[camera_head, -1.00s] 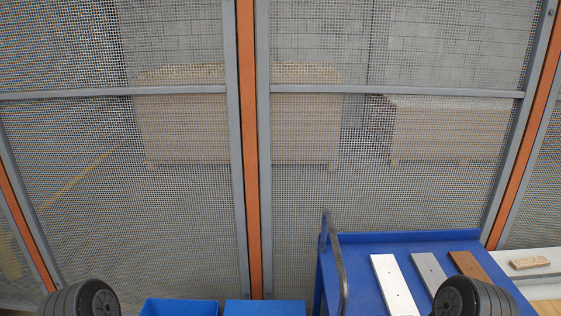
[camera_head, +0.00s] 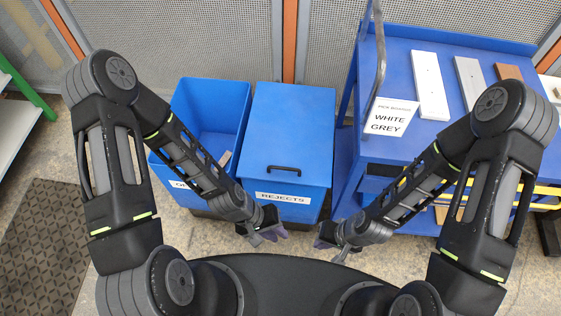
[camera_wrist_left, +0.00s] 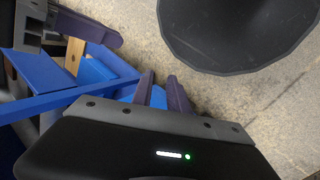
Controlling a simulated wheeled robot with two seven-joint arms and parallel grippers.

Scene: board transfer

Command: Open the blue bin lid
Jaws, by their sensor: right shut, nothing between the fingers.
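The blue bin labelled REJECTS (camera_head: 283,197) stands on the floor in the middle of the head view. Its flat blue lid (camera_head: 290,120) is closed, with a black handle (camera_head: 284,170) near the front edge. My left gripper (camera_head: 273,232) is in front of and below this bin, apart from the handle. In the left wrist view its two purple fingers (camera_wrist_left: 162,90) are slightly apart with nothing between them. My right gripper (camera_head: 325,242) is shut and empty, a little to the right. Its finger also shows in the left wrist view (camera_wrist_left: 92,28).
An open blue bin (camera_head: 212,105), its label partly hidden by my left arm, stands beside it at left. A blue cart (camera_head: 397,150) with white, grey and brown boards and a WHITE GREY sign (camera_head: 387,117) stands at right. A mesh fence (camera_head: 220,40) runs behind. A dark mat (camera_head: 45,240) lies at left.

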